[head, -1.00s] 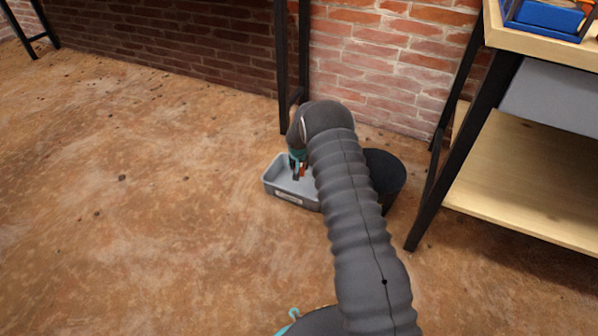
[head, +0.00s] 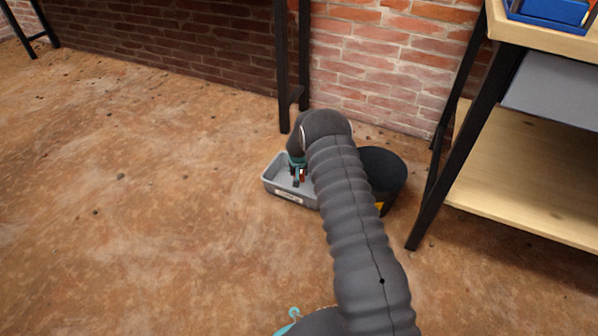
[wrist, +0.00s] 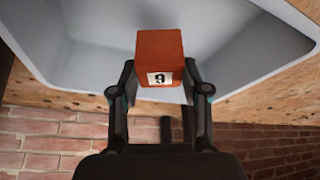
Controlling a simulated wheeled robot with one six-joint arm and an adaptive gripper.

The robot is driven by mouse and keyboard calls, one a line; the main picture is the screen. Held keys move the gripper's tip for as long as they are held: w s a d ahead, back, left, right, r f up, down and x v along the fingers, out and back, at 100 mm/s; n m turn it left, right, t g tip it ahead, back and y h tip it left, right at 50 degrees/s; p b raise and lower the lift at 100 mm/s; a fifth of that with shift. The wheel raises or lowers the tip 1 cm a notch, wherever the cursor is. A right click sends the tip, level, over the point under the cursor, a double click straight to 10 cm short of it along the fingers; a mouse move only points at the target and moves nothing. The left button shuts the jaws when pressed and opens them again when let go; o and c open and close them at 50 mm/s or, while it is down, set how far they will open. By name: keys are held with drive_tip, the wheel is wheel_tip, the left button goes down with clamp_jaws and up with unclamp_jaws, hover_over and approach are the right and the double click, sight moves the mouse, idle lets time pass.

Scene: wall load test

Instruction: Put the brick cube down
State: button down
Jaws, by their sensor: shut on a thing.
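The brick cube (wrist: 160,50) is orange-red with a white label bearing a dark digit. In the wrist view it sits between the two fingertips of my gripper (wrist: 160,78), which is shut on it. In the head view my gripper (head: 298,178) points down inside the outline of a grey bin (head: 272,184) on the floor, and only a small reddish bit of the cube shows. The bin's pale inside (wrist: 80,50) surrounds the cube in the wrist view. I cannot tell whether the cube touches the bin's floor. My arm hides the bin's right side.
A black round bin (head: 388,170) stands just right of the grey bin, partly behind my arm. A wooden shelf table (head: 520,190) with black legs is at the right. A brick wall (head: 365,70) and a black table leg (head: 282,70) are behind. The left floor is open.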

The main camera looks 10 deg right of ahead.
drive_tip(key=c, duration=0.6)
unclamp_jaws()
drive_tip(key=shift+o, duration=0.2)
drive_tip(key=shift+r, duration=0.1)
